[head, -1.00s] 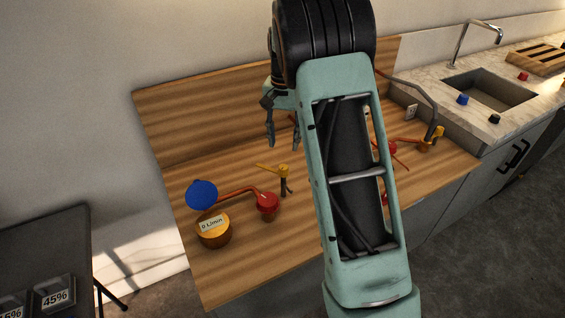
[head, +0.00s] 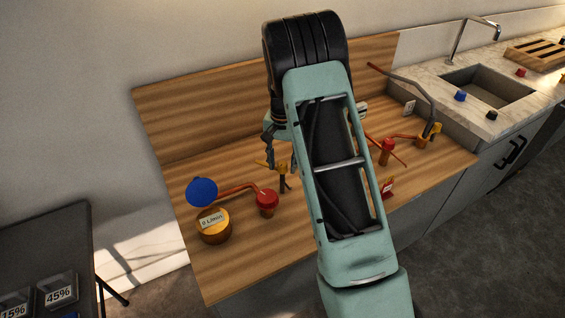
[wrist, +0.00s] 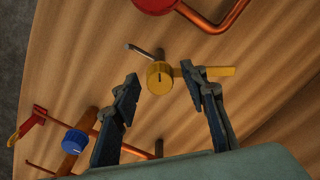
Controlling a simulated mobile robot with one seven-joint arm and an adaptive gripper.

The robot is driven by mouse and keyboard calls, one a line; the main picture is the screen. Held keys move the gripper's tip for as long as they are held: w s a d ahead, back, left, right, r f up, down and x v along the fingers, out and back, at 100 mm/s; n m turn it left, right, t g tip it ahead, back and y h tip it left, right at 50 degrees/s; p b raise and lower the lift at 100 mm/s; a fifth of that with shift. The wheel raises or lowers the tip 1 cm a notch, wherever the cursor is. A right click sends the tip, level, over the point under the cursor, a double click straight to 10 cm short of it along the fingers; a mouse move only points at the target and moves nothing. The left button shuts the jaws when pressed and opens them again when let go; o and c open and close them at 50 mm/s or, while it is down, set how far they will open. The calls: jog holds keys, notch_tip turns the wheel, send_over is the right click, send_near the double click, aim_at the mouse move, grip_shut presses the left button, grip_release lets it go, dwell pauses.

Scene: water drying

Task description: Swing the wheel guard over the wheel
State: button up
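A yellow knob with a flat yellow arm (wrist: 160,78) stands on a dark post, also seen in the head view (head: 282,169). I cannot tell for certain which part is the wheel or its guard. Left of it are a blue disc (head: 202,191) and a red round cap (head: 267,200) on a copper pipe; the cap's edge shows in the wrist view (wrist: 155,4). My gripper (wrist: 161,82) is open, its fingertips either side of the yellow knob in the picture. The right fingertip overlaps the yellow arm; contact is unclear.
An orange drum gauge labelled 0 L/min (head: 213,227) stands below the blue disc. Right of my arm are a red post (head: 387,150), a yellow fitting (head: 431,133) with a grey curved pipe, and a small red piece (head: 387,187). The wooden front is clear.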

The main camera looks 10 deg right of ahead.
grip_shut()
jog(key=shift+n, duration=0.3)
jog(key=n+b, duration=0.2)
jog(key=n, duration=0.1)
jog(key=shift+f, duration=0.1)
jog(key=n+b, duration=0.1)
jog(key=n, duration=0.4)
jog(key=shift+b, duration=0.3)
jog(key=n, duration=0.4)
jog(key=shift+n, duration=0.3)
jog(key=n, duration=0.4)
jog(key=shift+n, duration=0.3)
grip_release()
